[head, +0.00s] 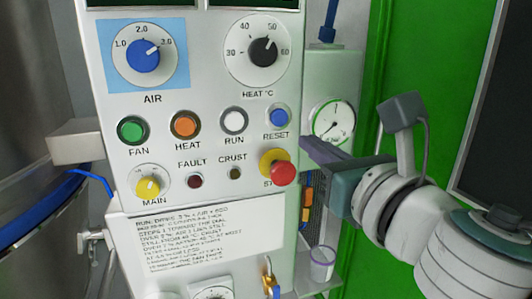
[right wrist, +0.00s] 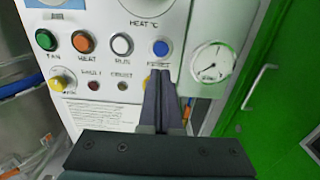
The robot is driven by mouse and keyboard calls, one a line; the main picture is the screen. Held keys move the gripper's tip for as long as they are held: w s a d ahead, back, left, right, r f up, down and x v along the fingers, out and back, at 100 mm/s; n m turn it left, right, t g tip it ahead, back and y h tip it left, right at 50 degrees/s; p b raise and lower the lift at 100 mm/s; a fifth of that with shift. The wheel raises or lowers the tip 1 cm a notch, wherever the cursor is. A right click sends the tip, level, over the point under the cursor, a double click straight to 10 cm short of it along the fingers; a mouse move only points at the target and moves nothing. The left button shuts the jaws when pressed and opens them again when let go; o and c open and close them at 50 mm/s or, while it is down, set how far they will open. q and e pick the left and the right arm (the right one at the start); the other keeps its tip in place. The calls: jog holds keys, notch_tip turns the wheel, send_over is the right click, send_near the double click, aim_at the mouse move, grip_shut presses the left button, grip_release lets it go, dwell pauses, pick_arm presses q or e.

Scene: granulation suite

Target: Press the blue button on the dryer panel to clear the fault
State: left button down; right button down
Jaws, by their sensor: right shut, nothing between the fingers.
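The dryer panel (head: 190,102) is a pale upright face with knobs, buttons and lamps. The round blue button (head: 279,117), labelled RESET, is at its right side and also shows in the right wrist view (right wrist: 161,48). My right gripper (head: 304,146) is shut and empty, pointing left at the panel's right edge. In the right wrist view its fingertips (right wrist: 166,74) appear just below the blue button and cover part of its label. I cannot tell how far they are from the panel. The FAULT lamp (head: 195,181) is dark red. My left gripper is not in view.
A red stop button (head: 282,173) on a yellow collar juts out just below the blue button. White RUN (head: 234,121), orange HEAT (head: 185,125) and green FAN (head: 132,130) buttons sit to the left. A pressure gauge (head: 333,122) and green door (head: 425,60) are to the right.

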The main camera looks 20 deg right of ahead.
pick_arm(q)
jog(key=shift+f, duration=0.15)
pick_arm(e)
jog(key=shift+s, duration=1.7)
